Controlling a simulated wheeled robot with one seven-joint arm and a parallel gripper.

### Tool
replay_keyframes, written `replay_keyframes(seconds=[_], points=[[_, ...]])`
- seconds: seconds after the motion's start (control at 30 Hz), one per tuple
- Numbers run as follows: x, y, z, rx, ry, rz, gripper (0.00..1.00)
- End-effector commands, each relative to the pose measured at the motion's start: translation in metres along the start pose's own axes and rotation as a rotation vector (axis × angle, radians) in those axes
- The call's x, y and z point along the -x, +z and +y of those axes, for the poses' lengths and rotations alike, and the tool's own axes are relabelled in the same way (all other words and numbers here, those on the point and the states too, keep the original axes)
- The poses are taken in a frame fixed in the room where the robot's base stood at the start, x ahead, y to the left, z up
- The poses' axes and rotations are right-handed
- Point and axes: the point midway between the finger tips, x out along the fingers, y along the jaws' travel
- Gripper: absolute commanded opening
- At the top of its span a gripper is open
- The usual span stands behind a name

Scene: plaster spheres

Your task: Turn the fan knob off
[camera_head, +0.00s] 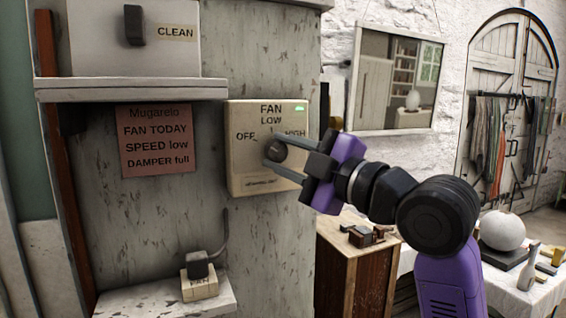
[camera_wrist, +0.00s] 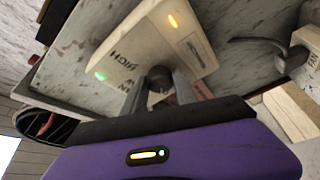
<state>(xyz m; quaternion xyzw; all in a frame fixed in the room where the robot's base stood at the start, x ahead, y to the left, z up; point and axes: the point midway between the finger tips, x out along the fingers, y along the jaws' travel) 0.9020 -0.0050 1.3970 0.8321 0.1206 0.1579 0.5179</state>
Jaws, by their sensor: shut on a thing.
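The fan control box (camera_head: 245,170) is a cream panel on the worn grey cabinet side, marked FAN, OFF, LOW and HIGH. A green light glows at its top right. The dark round fan knob (camera_head: 276,150) sits in the middle of the panel. My gripper (camera_head: 272,153) reaches in from the right with its two grey fingers shut on the knob, one above and one below. In the wrist view the knob (camera_wrist: 160,76) shows between the fingers, and the box (camera_wrist: 150,40) shows a green and an orange light. The knob's pointer direction cannot be made out.
A pink note (camera_head: 155,140) reading FAN TODAY, SPEED low hangs left of the box. Above is a ledge (camera_head: 130,90) with a CLEAN switch (camera_head: 134,25). Below is a plug marked FAN (camera_head: 199,285). A wooden cabinet (camera_head: 350,275) stands under my arm.

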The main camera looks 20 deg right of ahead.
Motion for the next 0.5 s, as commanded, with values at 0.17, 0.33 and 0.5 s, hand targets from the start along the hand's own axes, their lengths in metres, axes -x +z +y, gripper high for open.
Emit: replay_keyframes(seconds=[0.17,0.33,0.5], points=[[-0.0005,-0.0008,-0.0016,0.059,-0.029,0.000,0.00],[-0.0006,-0.0011,-0.0013,0.084,-0.040,-0.001,0.00],[-0.0007,-0.0011,-0.0015,0.091,-0.044,-0.002,0.00]])
